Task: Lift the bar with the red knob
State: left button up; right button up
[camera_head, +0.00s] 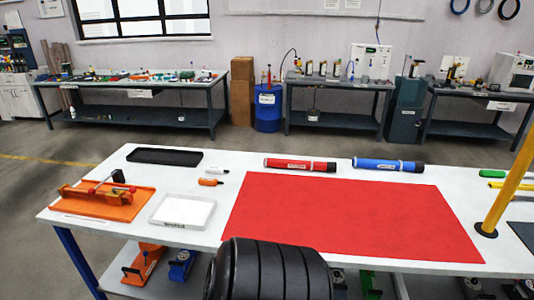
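An orange toggle-clamp-like device (90,191) sits on an orange tray (137,205) at the left end of the white table. A thin bar slants across the top of the device. A small red knob (132,189) shows at its right side, and a black knob (118,176) stands just above it. Which part the red knob joins is too small to tell. Neither of my grippers is in view, and nothing touches the device.
A white tray (152,212), a black tray (164,149) and two markers lie near the device. A red mat (340,215) covers the table's middle, with a red tube (299,164) and a blue tube (388,164) behind it. A yellow post (508,184) stands at right.

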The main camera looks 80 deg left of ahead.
aim_at(91, 191)
jog(key=i+l+u, duration=0.1)
jog(key=u, duration=1.75)
